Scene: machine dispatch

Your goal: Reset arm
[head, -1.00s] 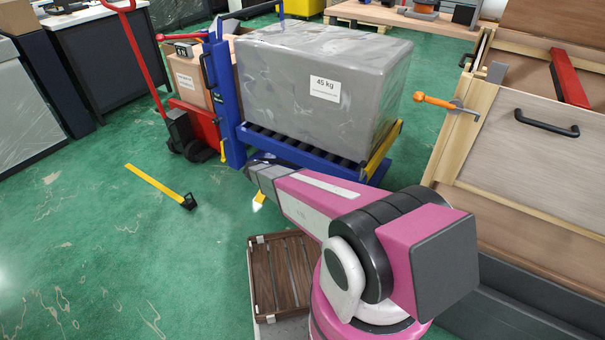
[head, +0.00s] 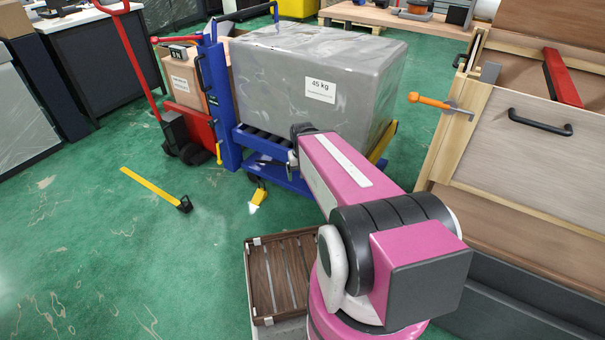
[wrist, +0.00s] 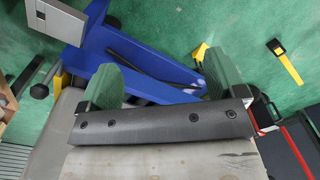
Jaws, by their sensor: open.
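My pink arm reaches forward from the lower right in the head view. My gripper (head: 283,163) is at its far end, small and partly hidden by the forearm, in front of the blue lift cart (head: 225,105). In the wrist view my gripper (wrist: 168,70) shows two greenish fingers set wide apart above a dark bar. Nothing is between the fingers except the view of the blue cart frame (wrist: 135,62) beyond. I cannot tell how far the fingers are from the frame.
A grey wrapped box marked 45 kg (head: 320,85) sits on the cart. A red pallet truck (head: 185,125) stands left. A wooden crate (head: 500,130) with an orange-handled clamp (head: 435,103) is close right. A yellow strip (head: 150,185) lies on open green floor.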

